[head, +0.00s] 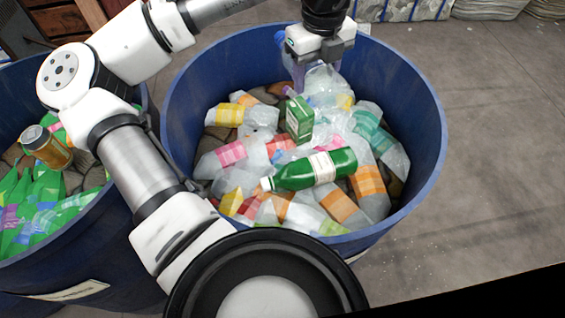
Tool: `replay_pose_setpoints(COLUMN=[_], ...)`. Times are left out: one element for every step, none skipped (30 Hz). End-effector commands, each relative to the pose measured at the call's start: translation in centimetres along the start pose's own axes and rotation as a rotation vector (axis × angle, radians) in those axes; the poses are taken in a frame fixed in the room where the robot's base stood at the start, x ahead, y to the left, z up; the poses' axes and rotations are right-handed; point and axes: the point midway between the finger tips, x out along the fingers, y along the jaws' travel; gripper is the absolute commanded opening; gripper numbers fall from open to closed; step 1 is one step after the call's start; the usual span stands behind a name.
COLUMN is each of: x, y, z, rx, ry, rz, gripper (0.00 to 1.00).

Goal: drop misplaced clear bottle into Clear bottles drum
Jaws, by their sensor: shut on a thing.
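My gripper (318,62) is at the top of the head view, over the far part of a large blue drum (185,95) filled with clear bottles. It is shut on a clear bottle (322,82), which hangs below the fingers inside the rim. The bottle's lower end overlaps the clear bottles behind it, so I cannot tell whether it touches them. The fingertips are partly hidden. No label text on this drum can be read.
A green bottle (315,170) and a green carton (299,119) lie on the clear bottles. Concrete floor (490,150) at right is clear.

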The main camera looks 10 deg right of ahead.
Motion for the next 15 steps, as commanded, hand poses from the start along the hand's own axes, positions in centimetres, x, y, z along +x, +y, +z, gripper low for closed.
replay_pose_setpoints(x=[1.0,1.4,1.9,2.2,2.6,3.1,3.5,3.8,4.2,4.4,4.7,4.9,5.0,5.1,5.1], y=[0.0,0.0,0.0,0.0,0.0,0.0,0.0,0.0,0.0,0.0,0.0,0.0,0.0,0.0,0.0], z=[0.0,0.0,0.0,0.0,0.0,0.1,0.1,0.1,0.1,0.1,0.1,0.0,0.0,0.0,0.0], rx=[-0.001,-0.001,-0.001,-0.001,-0.001,-0.001,0.0,0.0,0.0,0.0,0.0,0.0,0.0,0.0,0.0], ry=[-0.001,-0.001,-0.002,-0.002,-0.002,-0.002,-0.003,-0.003,-0.004,-0.004,-0.003,-0.003,-0.002,-0.002,-0.002], rz=[0.001,0.001,0.001,0.0,0.0,0.0,0.0,0.001,0.0,0.0,0.0,-0.001,0.0,0.0,0.0], gripper=[0.35,0.35,0.35,0.35,0.35,0.35,0.35,0.35,0.35,0.35,0.35,0.35,0.35,0.35,0.35])
